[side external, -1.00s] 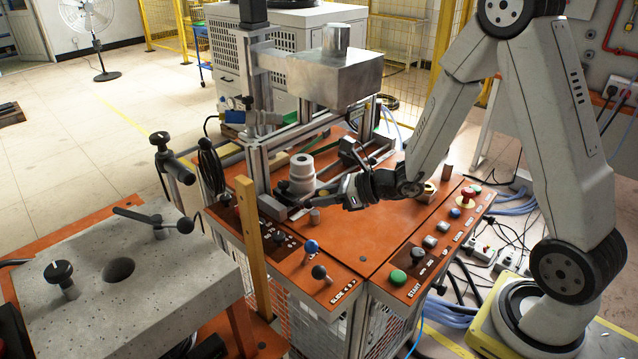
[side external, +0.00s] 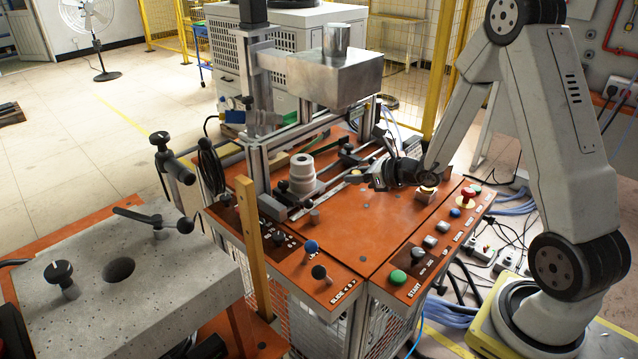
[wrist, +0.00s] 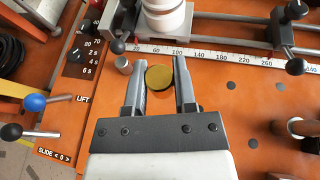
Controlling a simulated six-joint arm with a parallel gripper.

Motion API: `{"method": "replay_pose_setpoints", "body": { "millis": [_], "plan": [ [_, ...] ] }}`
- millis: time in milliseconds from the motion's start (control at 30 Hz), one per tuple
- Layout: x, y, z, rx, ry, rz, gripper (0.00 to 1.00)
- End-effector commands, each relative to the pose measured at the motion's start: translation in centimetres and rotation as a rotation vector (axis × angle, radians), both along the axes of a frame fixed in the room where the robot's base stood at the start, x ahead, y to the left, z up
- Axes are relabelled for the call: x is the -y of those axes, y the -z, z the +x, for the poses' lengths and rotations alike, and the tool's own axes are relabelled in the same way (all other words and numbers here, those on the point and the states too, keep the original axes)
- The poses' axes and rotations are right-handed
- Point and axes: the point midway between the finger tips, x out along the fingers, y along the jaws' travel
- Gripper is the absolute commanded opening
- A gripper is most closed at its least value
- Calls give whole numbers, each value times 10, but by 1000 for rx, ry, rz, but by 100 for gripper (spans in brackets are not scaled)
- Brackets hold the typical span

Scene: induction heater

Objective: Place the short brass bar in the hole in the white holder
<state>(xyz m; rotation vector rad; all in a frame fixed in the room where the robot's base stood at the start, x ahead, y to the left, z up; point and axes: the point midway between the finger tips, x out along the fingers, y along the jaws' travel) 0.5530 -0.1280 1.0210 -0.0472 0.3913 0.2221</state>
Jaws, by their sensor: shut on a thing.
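The short brass bar (wrist: 158,78) shows as a round gold end face between the fingers of my gripper (wrist: 158,64) in the wrist view. My gripper is shut on it.
A small grey cylinder (wrist: 123,65) stands left of my fingers. A ruler strip (wrist: 215,53) and metal rails run in front of the holder. A metal frame with a heavy box (side external: 330,75) rises behind it. Knobs and buttons line the front edge; the table's middle is clear.

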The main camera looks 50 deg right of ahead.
Motion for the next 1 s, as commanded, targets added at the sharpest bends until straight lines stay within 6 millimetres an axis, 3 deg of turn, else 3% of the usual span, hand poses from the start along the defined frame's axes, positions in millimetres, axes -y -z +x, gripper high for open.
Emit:
{"method": "replay_pose_setpoints", "body": {
  "millis": [33,200,400,767,1000],
  "plan": [
    [19,3,-2,0,39,1,0],
    [68,9,-11,0,142,0,0],
    [103,13,-20,1,216,-2,0],
    [113,16,-23,0,235,-1,0],
    [112,35,-23,-1,234,0,0]
  ]
}}
